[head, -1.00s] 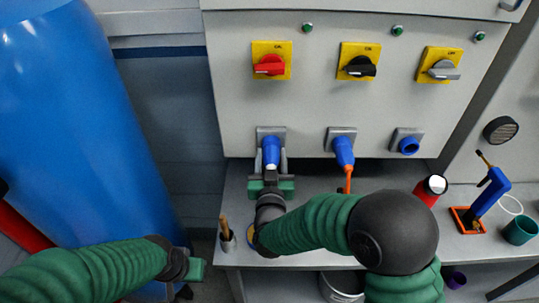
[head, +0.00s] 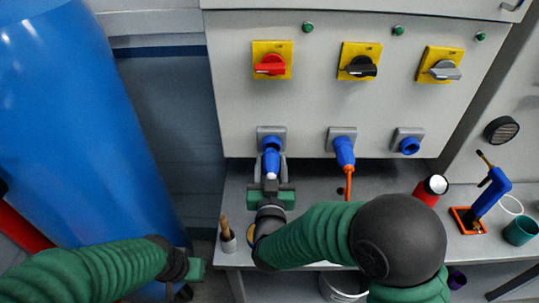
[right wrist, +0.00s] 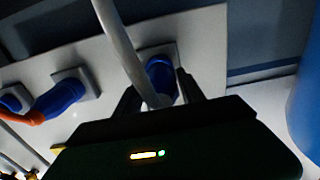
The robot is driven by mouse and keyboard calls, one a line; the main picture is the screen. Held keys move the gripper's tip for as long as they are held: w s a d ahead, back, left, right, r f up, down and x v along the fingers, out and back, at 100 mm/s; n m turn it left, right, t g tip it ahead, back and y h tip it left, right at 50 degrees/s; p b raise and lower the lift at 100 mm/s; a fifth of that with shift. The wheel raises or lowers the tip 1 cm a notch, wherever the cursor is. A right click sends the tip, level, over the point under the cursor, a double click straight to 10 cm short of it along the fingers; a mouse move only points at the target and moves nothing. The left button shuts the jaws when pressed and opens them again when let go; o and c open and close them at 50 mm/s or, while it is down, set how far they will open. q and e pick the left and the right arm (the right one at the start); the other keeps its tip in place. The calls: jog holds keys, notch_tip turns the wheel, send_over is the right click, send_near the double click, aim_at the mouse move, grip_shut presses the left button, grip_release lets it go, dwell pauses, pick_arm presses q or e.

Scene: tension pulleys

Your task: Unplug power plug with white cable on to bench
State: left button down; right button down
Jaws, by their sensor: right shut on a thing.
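The blue plug with a white end (head: 271,163) sits between the fingers of my right gripper (head: 271,168), in front of the left blue socket (head: 271,141) on the grey panel. My right gripper is shut on this plug. A darker blue socket part shows just above the plug; I cannot tell whether they are fully apart. In the right wrist view the white cable (right wrist: 118,45) runs from the top down to the plug between the dark fingers (right wrist: 158,92). My left gripper (head: 195,268) is at the lower left, away from the panel; its jaws are unclear.
A second blue plug (head: 343,152) with an orange cable is in the middle socket. The right socket (head: 408,146) is empty. The grey bench (head: 310,182) below holds a cup with a brown handle (head: 227,238), a red can (head: 430,190) and a blue tool (head: 488,200).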

aim_at(271, 174)
jog(key=shift+s, duration=1.55)
